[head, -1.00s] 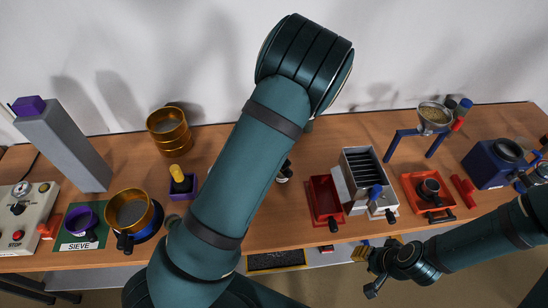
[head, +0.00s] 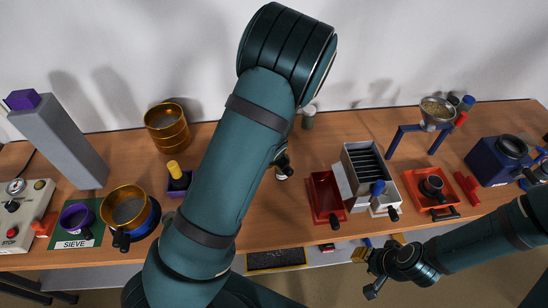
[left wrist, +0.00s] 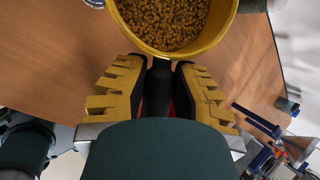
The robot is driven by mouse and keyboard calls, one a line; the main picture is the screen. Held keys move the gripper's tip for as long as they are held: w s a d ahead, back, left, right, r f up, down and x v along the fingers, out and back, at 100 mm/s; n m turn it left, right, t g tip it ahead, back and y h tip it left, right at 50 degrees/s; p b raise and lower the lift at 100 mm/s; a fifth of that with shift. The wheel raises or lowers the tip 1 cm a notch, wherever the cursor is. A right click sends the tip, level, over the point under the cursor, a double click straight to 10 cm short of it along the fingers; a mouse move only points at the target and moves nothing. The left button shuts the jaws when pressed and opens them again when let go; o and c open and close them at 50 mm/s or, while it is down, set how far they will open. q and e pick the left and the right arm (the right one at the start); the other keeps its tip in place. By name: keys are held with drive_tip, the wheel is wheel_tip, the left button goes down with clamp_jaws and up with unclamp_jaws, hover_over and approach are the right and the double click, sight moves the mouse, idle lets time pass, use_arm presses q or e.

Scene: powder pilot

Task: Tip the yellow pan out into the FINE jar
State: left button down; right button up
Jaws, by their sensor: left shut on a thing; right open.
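The yellow pan (left wrist: 178,20) fills the top of the left wrist view, with brown-gold grains inside. My left gripper (left wrist: 158,95) is shut on the pan's dark handle. In the head view my left arm hides this gripper and the pan. A small jar (head: 308,118) stands at the back beside my arm; a pale, jar-like thing (head: 282,173) is partly hidden nearer the front. I cannot read FINE on either. My right gripper (head: 364,272) is open and empty in front of the table's edge.
On the left are a brass sieve pan (head: 129,208), a purple bowl (head: 75,217), a grey column (head: 60,142) and a control box (head: 22,210). On the right are a red bin (head: 325,197), a slotted box (head: 364,168), an orange tray (head: 412,184) and a funnel stand (head: 437,112).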

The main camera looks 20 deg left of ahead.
use_arm(q)
drive_tip(key=shift+f+b, duration=0.55)
drive_tip(key=shift+b, duration=0.15)
drive_tip(key=shift+a+t+h, duration=0.1)
drive_tip(key=shift+t+h, duration=0.2)
drive_tip(key=shift+r+n+h+b, duration=0.3)
drive_tip(key=shift+r+b, duration=0.05)
drive_tip(key=shift+b, duration=0.05)
drive_tip(key=shift+s+a+r+t+h+b, duration=0.15)
drive_tip(key=shift+s+r+t+h+b, duration=0.05)
drive_tip(key=shift+r+t+h+b, duration=0.35)
drive_tip(key=shift+s+a+r+n+t+h+b, duration=0.15)
drive_tip(key=shift+r+n+t+h+b, duration=0.25)
drive_tip(key=shift+t+h+b, duration=0.2)
drive_tip(key=s+a+n+t+h+b, duration=0.6)
drive_tip(key=a+n+t+b, duration=0.2)
drive_tip(key=t+b, duration=0.6)
drive_tip(key=shift+s+a+n+t+b, duration=0.3)
drive_tip(key=shift+s+a+n+t, duration=0.1)
drive_tip(key=shift+n+t, duration=0.35)
